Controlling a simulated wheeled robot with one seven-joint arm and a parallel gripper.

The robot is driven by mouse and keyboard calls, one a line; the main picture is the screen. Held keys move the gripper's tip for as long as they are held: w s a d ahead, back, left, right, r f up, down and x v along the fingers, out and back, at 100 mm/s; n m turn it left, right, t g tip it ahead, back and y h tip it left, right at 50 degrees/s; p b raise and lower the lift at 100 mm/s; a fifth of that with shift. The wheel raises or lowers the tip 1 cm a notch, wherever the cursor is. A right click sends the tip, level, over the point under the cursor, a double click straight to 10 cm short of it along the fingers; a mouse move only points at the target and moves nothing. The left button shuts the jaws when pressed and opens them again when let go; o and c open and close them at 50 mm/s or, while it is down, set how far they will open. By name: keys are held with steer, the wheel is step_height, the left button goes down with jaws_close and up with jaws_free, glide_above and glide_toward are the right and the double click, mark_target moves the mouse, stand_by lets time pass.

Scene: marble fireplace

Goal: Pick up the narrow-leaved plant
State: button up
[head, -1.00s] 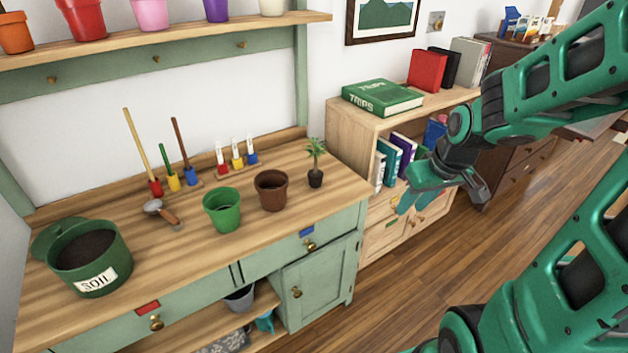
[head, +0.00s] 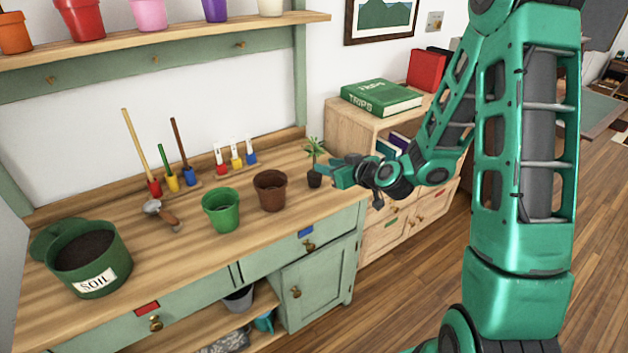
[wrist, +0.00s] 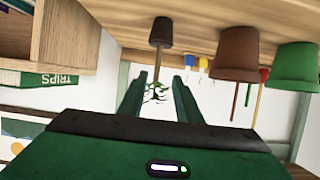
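The narrow-leaved plant (head: 314,148) stands upright in a small dark pot (head: 314,180) at the right end of the wooden bench top. My gripper (head: 328,170) is just to the right of the plant in the head view, about level with the top of its pot and its stem. The wrist view is upside down. There, the plant's dark pot (wrist: 161,33) and green leaves (wrist: 155,93) show between the two fingers of my gripper (wrist: 158,84), which are apart. I cannot tell whether a finger touches the plant.
A brown pot (head: 270,190) and a green pot (head: 221,210) stand left of the plant. A trowel (head: 162,215), several tools and a soil bucket (head: 90,255) are farther left. A low bookcase (head: 345,118) with a green book (head: 382,97) stands right of the bench.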

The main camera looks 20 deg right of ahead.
mark_target(316, 161)
steer(key=x, duration=0.9)
steer(key=shift+w+d+r, duration=0.15)
steer(key=shift+d+r, duration=0.1)
steer(key=shift+c, duration=0.7)
jaws_close()
